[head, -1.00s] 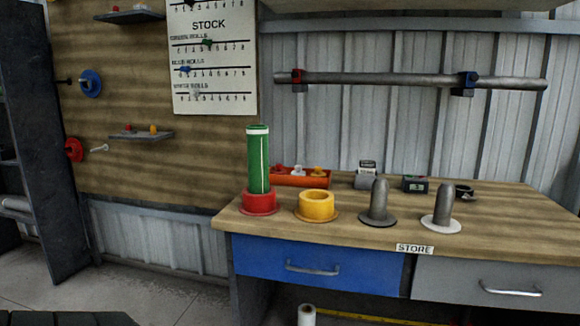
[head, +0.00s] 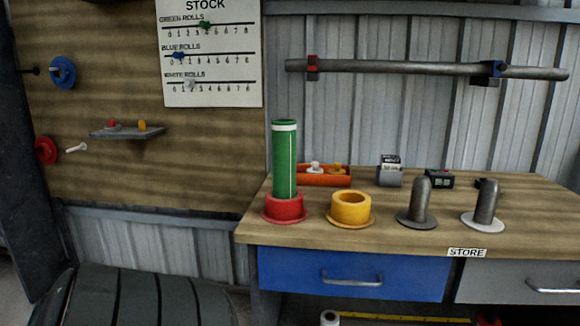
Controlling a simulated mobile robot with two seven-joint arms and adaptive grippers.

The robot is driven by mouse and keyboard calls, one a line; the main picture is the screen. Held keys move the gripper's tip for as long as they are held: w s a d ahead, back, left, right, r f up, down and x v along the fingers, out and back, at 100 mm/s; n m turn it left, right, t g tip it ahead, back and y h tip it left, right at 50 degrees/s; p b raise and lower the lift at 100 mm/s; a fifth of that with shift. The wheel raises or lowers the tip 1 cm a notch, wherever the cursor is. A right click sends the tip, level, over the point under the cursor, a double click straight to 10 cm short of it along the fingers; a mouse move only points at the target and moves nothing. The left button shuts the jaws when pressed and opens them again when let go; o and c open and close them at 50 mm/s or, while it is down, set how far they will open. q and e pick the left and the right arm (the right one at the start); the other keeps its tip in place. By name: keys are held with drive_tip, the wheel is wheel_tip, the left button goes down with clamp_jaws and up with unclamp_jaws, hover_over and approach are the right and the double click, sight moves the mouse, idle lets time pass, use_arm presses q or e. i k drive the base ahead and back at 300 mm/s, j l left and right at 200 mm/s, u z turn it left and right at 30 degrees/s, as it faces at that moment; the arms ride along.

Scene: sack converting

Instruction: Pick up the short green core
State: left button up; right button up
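One green core (head: 285,160), a tall green cylinder with a white band near its top and a pale vertical line, stands upright in a red ring holder (head: 284,208) at the left end of the workbench. Its lower end is hidden inside the holder. No second green core shows, so I cannot compare lengths. Neither of my grippers is in view.
On the bench (head: 400,240) stand a yellow ring holder (head: 350,207) and two grey pegs (head: 421,202) (head: 486,203). An orange tray (head: 325,177) with small pieces lies behind. A dark ribbed shape fills the lower left. A white roll (head: 329,319) shows below the bench.

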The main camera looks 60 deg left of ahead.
sight(284, 132)
drive_tip(key=k+j+z, duration=0.1)
drive_tip(key=j, duration=0.25)
drive_tip(key=k+j+z, duration=0.2)
drive_tip(key=k+j, duration=0.2)
drive_tip(key=j, duration=0.2)
drive_tip(key=k+j, duration=0.2)
drive_tip(key=j, duration=0.15)
drive_tip(key=k+j, duration=0.15)
drive_tip(key=j, duration=0.15)
drive_tip(key=k+j+z, duration=0.1)
drive_tip(key=j, duration=0.25)
drive_tip(key=k, duration=0.1)
